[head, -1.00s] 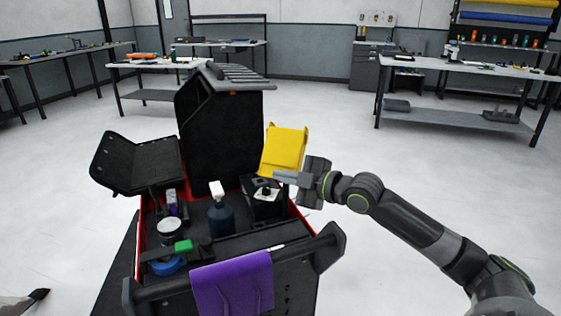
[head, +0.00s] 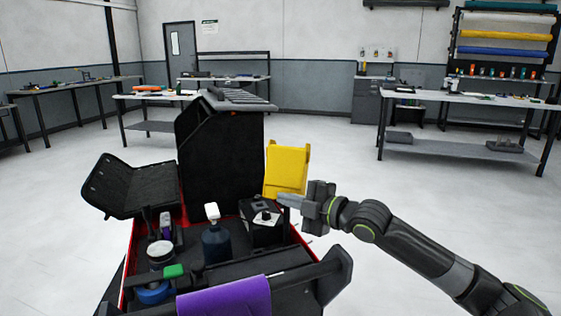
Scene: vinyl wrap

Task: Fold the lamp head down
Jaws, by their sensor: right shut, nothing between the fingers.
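My right gripper (head: 284,199) is shut and empty. Its fingertips point left, close to the lower right edge of the lamp head and above the base. I cannot tell whether they touch it. The joint between lamp head and base is not clearly visible. My left gripper is not in view.
The cart holds a dark spray bottle (head: 215,240), a jar (head: 161,255), a blue tape roll (head: 153,292) and a green-ended tool (head: 174,271). A purple cloth (head: 225,301) hangs at the front. A tall black panel (head: 222,155) stands behind. Floor right of the lamp is clear.

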